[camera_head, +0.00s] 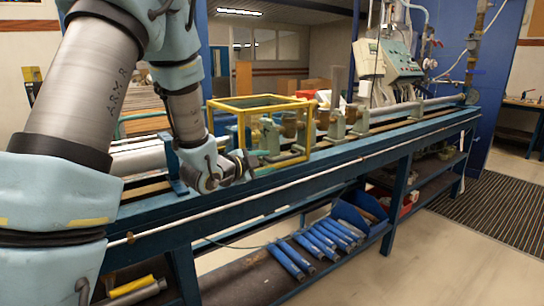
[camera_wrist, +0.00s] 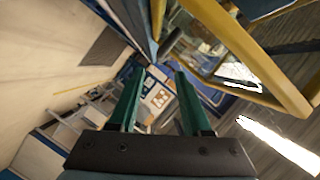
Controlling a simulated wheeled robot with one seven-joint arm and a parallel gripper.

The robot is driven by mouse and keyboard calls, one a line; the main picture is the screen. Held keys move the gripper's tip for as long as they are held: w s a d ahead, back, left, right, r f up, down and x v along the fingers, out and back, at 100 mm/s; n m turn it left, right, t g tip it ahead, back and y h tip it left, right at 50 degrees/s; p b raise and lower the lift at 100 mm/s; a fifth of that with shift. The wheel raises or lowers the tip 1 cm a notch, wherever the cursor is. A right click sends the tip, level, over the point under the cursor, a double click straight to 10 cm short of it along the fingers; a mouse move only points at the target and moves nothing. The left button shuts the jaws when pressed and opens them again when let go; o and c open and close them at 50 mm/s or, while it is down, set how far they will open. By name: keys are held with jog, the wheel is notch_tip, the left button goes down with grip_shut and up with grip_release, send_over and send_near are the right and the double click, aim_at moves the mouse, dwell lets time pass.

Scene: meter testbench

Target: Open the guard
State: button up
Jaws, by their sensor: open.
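The guard (camera_head: 262,108) is a yellow box-shaped frame on the blue testbench, in the middle of the head view. It stands around part of the row of green fixtures and looks lowered over them. My gripper (camera_head: 247,164) is at the guard's lower front left corner in the head view, close to the bench's front edge. In the wrist view my gripper (camera_wrist: 164,72) shows two green fingers spread apart with nothing between them. The guard's yellow bars (camera_wrist: 256,58) fill the upper right there, beside the right finger. I cannot tell whether a finger touches the frame.
The blue testbench (camera_head: 350,153) runs to the far right, with green fixtures (camera_head: 337,124) along it. A control box (camera_head: 388,60) stands behind it. Blue cylinders (camera_head: 315,243) and a blue bin (camera_head: 358,212) lie on the lower shelf. The floor in front right is clear.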

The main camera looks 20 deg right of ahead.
aim_at(281, 159)
jog(key=p+x, duration=0.3)
jog(key=x, duration=0.7)
jog(key=shift+w+d, duration=0.1)
jog(key=shift+d, duration=0.1)
jog(key=shift+c, duration=0.4)
grip_shut()
jog(key=shift+f, duration=0.1)
dwell(0.6)
